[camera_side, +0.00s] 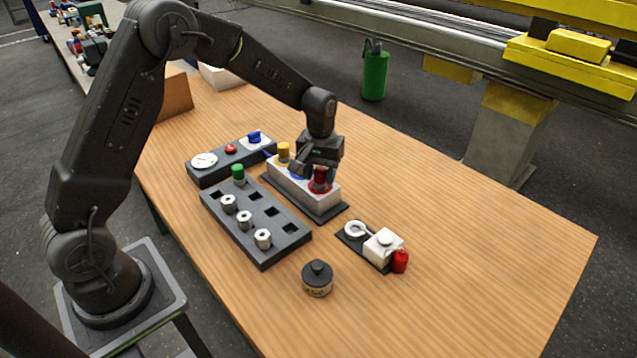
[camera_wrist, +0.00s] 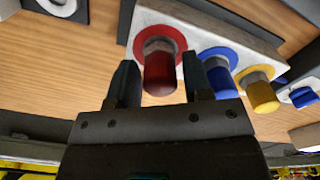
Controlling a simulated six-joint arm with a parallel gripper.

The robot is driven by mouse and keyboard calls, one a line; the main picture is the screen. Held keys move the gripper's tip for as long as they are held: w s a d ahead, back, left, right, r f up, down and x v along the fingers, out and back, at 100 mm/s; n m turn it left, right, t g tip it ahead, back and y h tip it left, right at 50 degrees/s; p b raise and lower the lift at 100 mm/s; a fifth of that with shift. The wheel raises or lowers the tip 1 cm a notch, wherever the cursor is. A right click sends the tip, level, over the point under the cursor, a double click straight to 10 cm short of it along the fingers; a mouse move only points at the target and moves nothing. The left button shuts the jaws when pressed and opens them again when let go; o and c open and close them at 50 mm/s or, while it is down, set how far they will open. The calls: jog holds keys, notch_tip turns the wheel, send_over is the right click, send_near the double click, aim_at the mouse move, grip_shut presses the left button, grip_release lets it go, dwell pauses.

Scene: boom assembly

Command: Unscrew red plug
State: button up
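The red plug (camera_side: 320,177) stands at the near right end of the white block (camera_side: 336,198), which sits on a dark base. In the wrist view the red plug (camera_wrist: 160,72) sits in a red ring with a metal nut at its root. My gripper (camera_wrist: 160,82) is open, with one finger on each side of the red plug and a gap showing on both sides. In the side view my gripper (camera_side: 308,170) is over the block and partly hides it. A blue plug (camera_wrist: 215,68) and a yellow plug (camera_wrist: 262,95) are in the same block, beside the red one.
The table's right side is clear.

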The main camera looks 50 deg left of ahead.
jog(key=c, duration=0.8)
jog(key=shift+o, duration=0.2)
jog(key=n, duration=1.2)
jog(key=shift+r, duration=0.1)
jog(key=shift+n, duration=0.4)
jog(key=n, duration=1.1)
jog(key=shift+r, duration=0.1)
